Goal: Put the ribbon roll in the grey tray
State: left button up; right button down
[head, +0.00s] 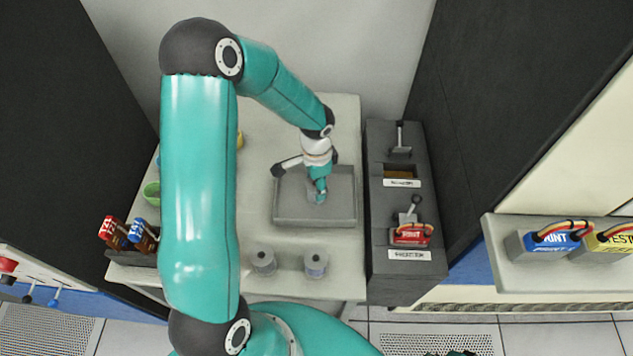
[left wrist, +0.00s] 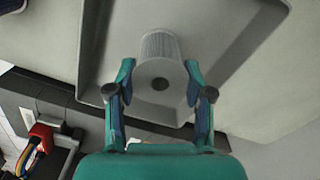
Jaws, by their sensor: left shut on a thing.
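My left gripper (head: 319,192) is shut on a pale grey ribbon roll (left wrist: 160,80). In the head view the gripper points down inside the outline of the grey tray (head: 285,215), and the fingers mostly hide the roll. The tray's raised wall also shows in the left wrist view (left wrist: 95,50). I cannot tell whether the roll touches the tray floor. My right gripper is not in view.
A dark unit (head: 398,275) with levers and a red block (head: 411,233) stands right of the table. Red and blue blocks (head: 130,233) sit at the left.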

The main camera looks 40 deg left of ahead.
pick_arm(q)
jog(key=shift+f, duration=0.1)
jog(key=shift+f, duration=0.1)
jog(key=o, duration=1.2)
jog(key=shift+o, duration=0.2)
notch_tip(320, 180, up, 12)
